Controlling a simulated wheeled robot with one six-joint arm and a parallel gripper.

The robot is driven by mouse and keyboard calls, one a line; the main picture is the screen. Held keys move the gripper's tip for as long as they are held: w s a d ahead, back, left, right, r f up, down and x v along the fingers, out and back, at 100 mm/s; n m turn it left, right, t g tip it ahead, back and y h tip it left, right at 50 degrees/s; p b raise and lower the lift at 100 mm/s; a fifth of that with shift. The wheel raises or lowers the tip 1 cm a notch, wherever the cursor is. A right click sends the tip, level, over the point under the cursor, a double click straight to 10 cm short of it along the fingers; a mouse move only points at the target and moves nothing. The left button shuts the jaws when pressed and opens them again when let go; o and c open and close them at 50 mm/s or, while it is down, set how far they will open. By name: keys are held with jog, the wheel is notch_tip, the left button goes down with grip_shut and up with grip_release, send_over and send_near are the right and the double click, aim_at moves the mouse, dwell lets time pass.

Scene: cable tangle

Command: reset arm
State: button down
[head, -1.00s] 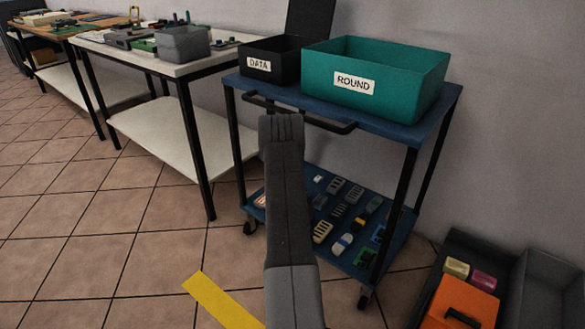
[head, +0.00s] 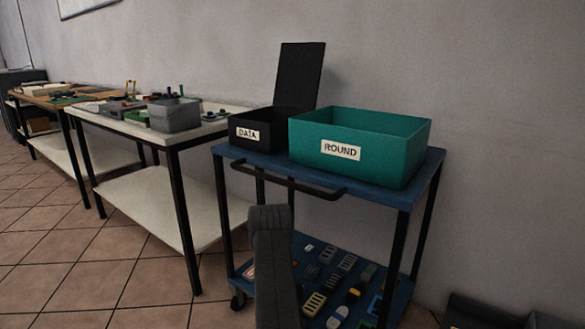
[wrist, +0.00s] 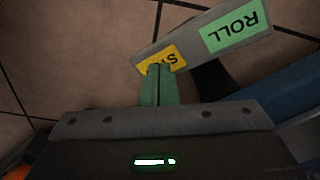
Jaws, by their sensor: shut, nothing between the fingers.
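My gripper (wrist: 157,84) shows in the wrist view as a pair of green fingers closed together, with nothing between them. Beyond the fingertips is a grey strip with a green label reading ROLL (wrist: 234,34) and a yellow label partly hidden by the fingers. I cannot tell whether the fingers touch it. In the head view a grey part of my arm (head: 272,265) rises from the bottom edge in front of the blue cart (head: 225,150). The fingers cannot be made out there.
A black DATA bin (head: 258,133) with its lid up and a teal ROUND bin (head: 400,160) stand on the cart. Small connectors (head: 315,302) lie on its lower shelf. A white table (head: 160,135) with a grey box (head: 175,115) stands left. Tiled floor (head: 60,270) is open at lower left.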

notch_tip(320, 180, up, 12)
jog(key=s+p, duration=0.2)
jog(key=p, duration=0.4)
jog(key=shift+s+d+f+n, duration=0.15)
jog(key=shift+s+d+n, duration=0.05)
jog(key=shift+s+n, duration=0.15)
dwell(0.4)
